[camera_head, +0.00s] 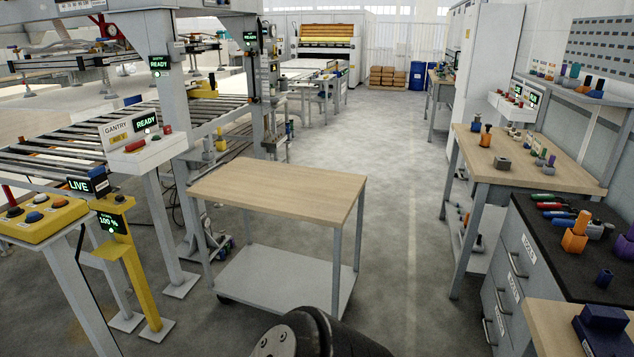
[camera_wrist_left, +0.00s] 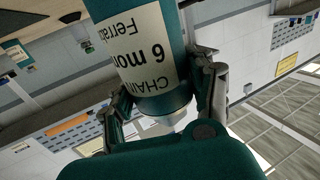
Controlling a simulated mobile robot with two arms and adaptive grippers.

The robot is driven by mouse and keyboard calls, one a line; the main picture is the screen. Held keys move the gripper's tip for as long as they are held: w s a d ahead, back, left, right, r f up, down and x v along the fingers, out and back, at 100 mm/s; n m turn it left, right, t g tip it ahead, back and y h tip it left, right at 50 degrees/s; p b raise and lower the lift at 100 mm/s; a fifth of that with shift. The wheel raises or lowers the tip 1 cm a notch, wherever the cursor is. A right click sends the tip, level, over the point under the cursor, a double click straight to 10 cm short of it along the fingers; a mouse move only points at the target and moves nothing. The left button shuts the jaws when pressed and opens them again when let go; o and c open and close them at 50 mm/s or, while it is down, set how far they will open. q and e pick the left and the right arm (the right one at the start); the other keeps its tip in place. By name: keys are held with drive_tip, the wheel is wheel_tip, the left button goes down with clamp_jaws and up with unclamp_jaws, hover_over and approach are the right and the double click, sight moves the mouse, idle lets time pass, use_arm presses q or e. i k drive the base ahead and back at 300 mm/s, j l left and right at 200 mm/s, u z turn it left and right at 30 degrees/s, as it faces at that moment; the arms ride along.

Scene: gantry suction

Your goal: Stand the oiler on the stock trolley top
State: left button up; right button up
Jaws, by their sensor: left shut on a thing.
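In the left wrist view a teal cylinder with a white label, which I take to be the oiler (camera_wrist_left: 150,50), sits between the two fingers of my left gripper (camera_wrist_left: 166,92). The fingers are shut on its sides. Its upper picture end is cut off by the frame. The stock trolley (camera_head: 285,183) stands in the middle of the head view, with a bare pale wooden top and a grey lower shelf. The head view shows neither the oiler nor my left gripper. My right gripper is in neither view.
The gantry control box (camera_head: 140,145) and a yellow button stand (camera_head: 45,218) are left of the trolley. A wooden workbench (camera_head: 520,165) and a dark-topped drawer cabinet (camera_head: 545,230) line the right. Clear grey floor (camera_head: 390,220) lies between the trolley and benches.

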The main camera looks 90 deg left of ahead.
sight(272, 189)
drive_tip(key=j+u, duration=0.65)
drive_tip(key=j, duration=0.3)
drive_tip(key=j+u, duration=0.35)
drive_tip(key=i+j+u, duration=0.2)
drive_tip(key=j+u, duration=0.15)
drive_tip(key=j, duration=0.15)
drive_tip(key=i+j+u, duration=0.3)
drive_tip(key=j, duration=0.15)
drive_tip(key=i+j, duration=0.2)
drive_tip(key=j, duration=0.2)
drive_tip(key=i+j, duration=0.2)
drive_tip(key=j, duration=0.25)
drive_tip(key=i+j+u, duration=0.1)
drive_tip(key=j, duration=0.3)
drive_tip(key=i+j, duration=0.3)
drive_tip(key=j, duration=0.15)
drive_tip(key=i+j, duration=0.2)
drive_tip(key=j, duration=0.2)
drive_tip(key=u, duration=0.05)
